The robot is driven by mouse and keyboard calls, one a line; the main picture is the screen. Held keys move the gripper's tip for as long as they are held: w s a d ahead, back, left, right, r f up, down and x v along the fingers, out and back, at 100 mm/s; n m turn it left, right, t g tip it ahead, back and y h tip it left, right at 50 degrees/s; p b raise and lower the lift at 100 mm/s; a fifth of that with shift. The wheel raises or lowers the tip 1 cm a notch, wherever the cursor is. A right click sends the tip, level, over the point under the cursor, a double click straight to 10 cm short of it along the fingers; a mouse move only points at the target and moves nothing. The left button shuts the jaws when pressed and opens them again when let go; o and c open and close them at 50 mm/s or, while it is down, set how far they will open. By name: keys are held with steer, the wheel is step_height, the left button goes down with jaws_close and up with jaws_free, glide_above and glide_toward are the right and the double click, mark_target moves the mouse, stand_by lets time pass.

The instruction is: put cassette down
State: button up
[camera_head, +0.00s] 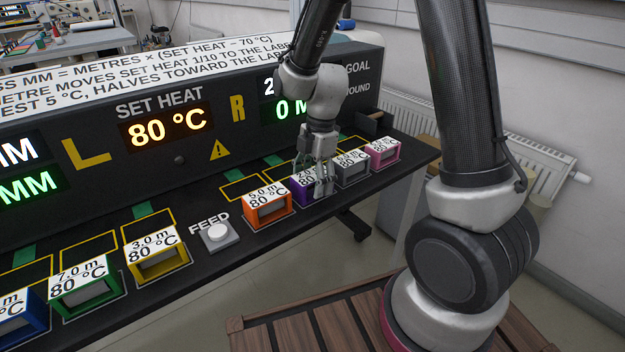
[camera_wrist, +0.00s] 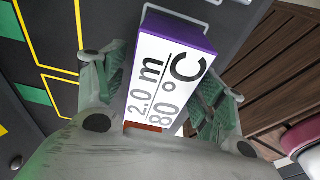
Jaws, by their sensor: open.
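The purple cassette (camera_head: 300,192), with a white top label, stands in the front row of the dark bench, between the orange cassette (camera_head: 266,210) and the grey cassette (camera_head: 352,171). My gripper (camera_head: 322,186) is down at it and hides part of it. In the wrist view the purple cassette (camera_wrist: 172,70) reads "2.0 m 80 °C" and lies between the two green-padded fingers of my open gripper (camera_wrist: 165,92). I cannot tell whether either pad touches its sides.
A pink cassette (camera_head: 384,151) stands at the row's right end. The yellow cassette (camera_head: 157,257), green cassette (camera_head: 86,289) and blue cassette (camera_head: 22,322) stand left of the FEED button (camera_head: 218,234). Yellow-outlined slots lie behind the row. The console (camera_head: 180,158) rises behind, showing 80 °C.

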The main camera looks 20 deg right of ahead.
step_height(320, 180, up, 12)
steer(key=d, duration=0.2)
steer(key=s+d+r+m+t, duration=0.1)
steer(key=s+d+r+m, duration=0.2)
steer(key=s+m, duration=0.3)
steer(key=s+d+r+m+t+h, duration=0.1)
steer(key=s+d+r+m+t, duration=0.1)
steer(key=s+d+m, duration=0.3)
steer(key=s+d+r+m+t, duration=0.1)
steer(key=s+d+r+m, duration=0.3)
steer(key=s+m, duration=0.4)
steer(key=d+m, duration=0.1)
steer(key=m, duration=0.1)
steer(key=shift+r+m+t+h, duration=0.3)
steer(key=shift+t+h, duration=0.1)
